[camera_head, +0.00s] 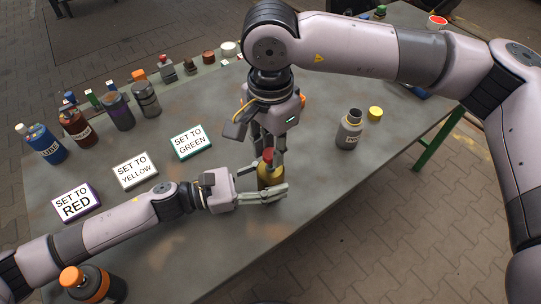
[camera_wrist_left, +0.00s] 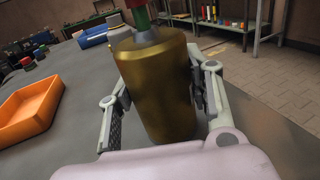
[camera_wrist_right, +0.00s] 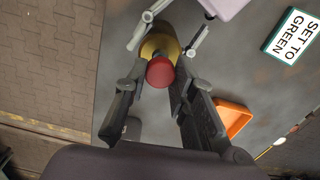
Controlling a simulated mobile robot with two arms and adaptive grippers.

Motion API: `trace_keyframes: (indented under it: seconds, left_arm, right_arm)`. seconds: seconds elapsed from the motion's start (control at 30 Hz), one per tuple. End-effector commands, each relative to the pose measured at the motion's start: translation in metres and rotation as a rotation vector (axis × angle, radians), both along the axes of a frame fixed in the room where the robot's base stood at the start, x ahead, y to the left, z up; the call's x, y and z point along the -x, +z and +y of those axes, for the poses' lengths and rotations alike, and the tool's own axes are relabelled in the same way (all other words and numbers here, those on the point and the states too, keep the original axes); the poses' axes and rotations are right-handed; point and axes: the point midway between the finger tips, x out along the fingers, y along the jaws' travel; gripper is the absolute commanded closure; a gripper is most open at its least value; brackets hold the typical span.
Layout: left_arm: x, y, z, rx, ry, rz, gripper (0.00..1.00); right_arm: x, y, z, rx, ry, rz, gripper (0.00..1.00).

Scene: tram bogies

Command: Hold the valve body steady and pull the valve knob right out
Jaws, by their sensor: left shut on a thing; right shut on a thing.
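The valve body (camera_head: 268,181) is a brass-coloured cylinder standing upright on the grey table near its front edge. It fills the middle of the left wrist view (camera_wrist_left: 158,88). My left gripper (camera_head: 282,192) is shut around its sides from the left. The valve knob (camera_head: 267,154) is red and sits at the top of the body; it also shows in the right wrist view (camera_wrist_right: 160,72). My right gripper (camera_head: 266,150) comes from above and is shut on the knob, one finger on each side. The fingers hide part of the joint between knob and body.
Signs for red (camera_head: 76,202), yellow (camera_head: 135,171) and green (camera_head: 190,142) lie left of the valve. A grey bottle (camera_head: 349,130) and a yellow cap (camera_head: 375,113) stand to the right. An orange tray (camera_wrist_left: 30,108) lies close by. Several bottles line the far left edge.

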Motion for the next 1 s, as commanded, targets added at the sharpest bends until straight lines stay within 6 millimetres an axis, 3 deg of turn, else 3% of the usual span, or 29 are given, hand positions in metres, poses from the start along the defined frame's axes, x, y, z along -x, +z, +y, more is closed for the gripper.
trace_keyframes:
  seconds: [0.6,0.97,1.0]
  left_arm:
    - [0.001,-0.001,0.000,-0.001,-0.002,0.000,0.85]
    - [0.001,-0.001,0.000,-0.001,-0.002,0.001,0.85]
    - [0.001,-0.001,0.000,-0.001,-0.002,0.001,0.85]
  right_arm:
    - [-0.001,0.019,0.001,-0.003,-0.001,-0.003,1.00]
    - [0.000,0.021,0.001,-0.003,-0.001,-0.002,1.00]
    - [0.000,0.021,0.001,-0.003,-0.001,-0.002,0.76]
